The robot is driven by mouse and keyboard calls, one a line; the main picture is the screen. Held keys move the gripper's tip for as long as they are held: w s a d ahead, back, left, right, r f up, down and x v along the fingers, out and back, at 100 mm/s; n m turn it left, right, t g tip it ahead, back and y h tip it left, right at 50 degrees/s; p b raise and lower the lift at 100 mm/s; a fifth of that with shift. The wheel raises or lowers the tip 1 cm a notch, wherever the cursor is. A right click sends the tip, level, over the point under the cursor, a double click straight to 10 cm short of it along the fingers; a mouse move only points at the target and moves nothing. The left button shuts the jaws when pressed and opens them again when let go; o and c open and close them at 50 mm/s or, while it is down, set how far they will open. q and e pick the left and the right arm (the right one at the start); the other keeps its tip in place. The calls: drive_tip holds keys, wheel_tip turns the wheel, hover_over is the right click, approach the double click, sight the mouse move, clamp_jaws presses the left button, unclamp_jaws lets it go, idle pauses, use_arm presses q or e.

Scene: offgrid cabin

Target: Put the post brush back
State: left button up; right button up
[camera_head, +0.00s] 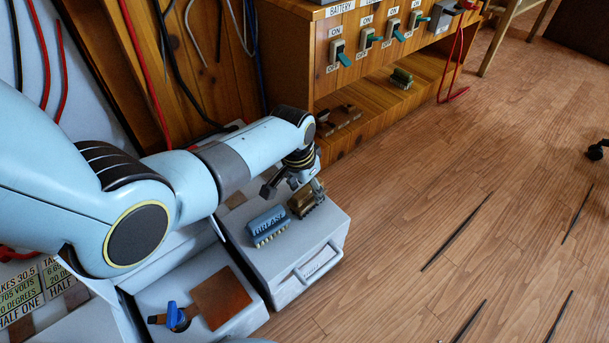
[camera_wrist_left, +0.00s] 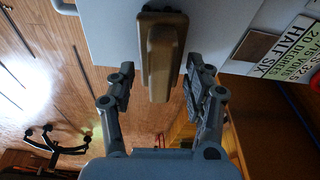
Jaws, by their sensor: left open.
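A brown block-shaped brush (camera_head: 307,201) lies on top of the grey box (camera_head: 317,237); I take it to be the post brush, though no label on it is readable. My left gripper (camera_head: 294,188) hangs above it, open, partly covering it in the head view. In the left wrist view the brush (camera_wrist_left: 163,55) shows between the two spread fingers of the left gripper (camera_wrist_left: 157,76), with no clear contact. A blue brush with lettering like "GREASE" (camera_head: 267,226) lies beside it on the same box. My right gripper is not in view.
A lower box surface with a copper-coloured plate (camera_head: 223,297) and a blue knob (camera_head: 175,316) is in front. A wooden cabinet (camera_head: 290,60) with switches stands behind. The floor at right is mostly open.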

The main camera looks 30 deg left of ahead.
use_arm(q)
wheel_tip(320, 180, up, 11)
drive_tip(key=s, duration=0.2)
drive_tip(key=shift+a+r, duration=0.15)
drive_tip(key=shift+a, duration=0.1)
